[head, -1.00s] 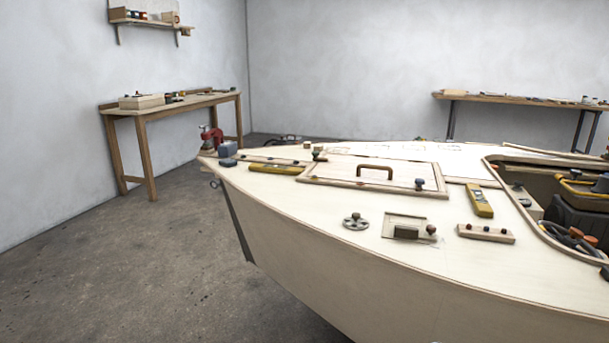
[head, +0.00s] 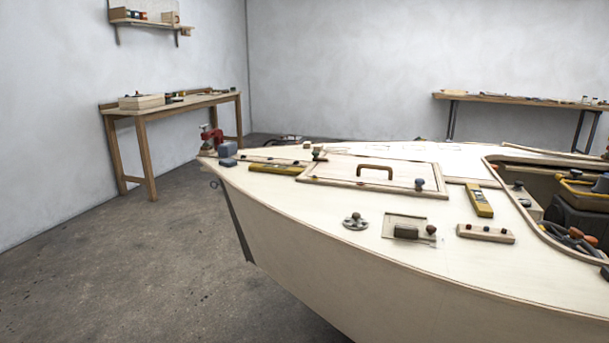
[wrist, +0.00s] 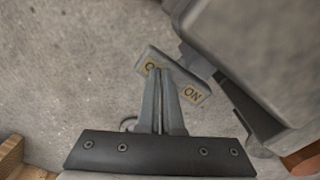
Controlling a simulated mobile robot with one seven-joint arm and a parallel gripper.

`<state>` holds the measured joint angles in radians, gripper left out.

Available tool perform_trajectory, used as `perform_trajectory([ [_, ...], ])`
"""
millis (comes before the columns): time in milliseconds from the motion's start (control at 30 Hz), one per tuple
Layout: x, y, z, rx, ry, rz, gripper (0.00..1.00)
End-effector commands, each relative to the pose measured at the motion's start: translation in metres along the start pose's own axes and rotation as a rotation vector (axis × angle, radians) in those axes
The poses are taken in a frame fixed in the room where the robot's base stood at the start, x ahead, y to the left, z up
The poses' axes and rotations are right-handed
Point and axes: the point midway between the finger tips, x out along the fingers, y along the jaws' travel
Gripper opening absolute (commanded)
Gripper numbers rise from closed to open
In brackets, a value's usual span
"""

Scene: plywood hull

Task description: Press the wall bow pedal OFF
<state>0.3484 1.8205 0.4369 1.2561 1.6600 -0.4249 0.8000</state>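The wall bow pedal (wrist: 193,94) is a grey rocker with yellow labels in the wrist view, set at a slant. Its ON label shows clearly at the right end. The label at the left end is mostly covered by my fingertips; only its first letter O shows. My gripper (wrist: 160,72) is shut and empty, its two fingers together. Its tips overlap the left half of the pedal in the picture; I cannot tell whether they touch it. Neither the gripper nor the pedal can be made out in the head view.
A large grey body (wrist: 270,50) stands close on the right in the wrist view. The head view shows the plywood hull (head: 330,245) with a handled hatch (head: 340,174) and small fittings. A bench (head: 190,103) stands at the back left. The floor (head: 120,260) left of the hull is clear.

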Motion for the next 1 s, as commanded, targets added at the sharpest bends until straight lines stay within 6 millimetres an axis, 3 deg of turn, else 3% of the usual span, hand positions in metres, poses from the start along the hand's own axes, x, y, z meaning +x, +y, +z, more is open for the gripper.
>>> perform_trajectory([
  [367, 0.003, -0.001, -0.001, 0.000, 0.003, -0.002, 0.00],
  [1000, -0.047, 0.000, 0.000, 0.000, 0.000, 0.000, 0.00],
])
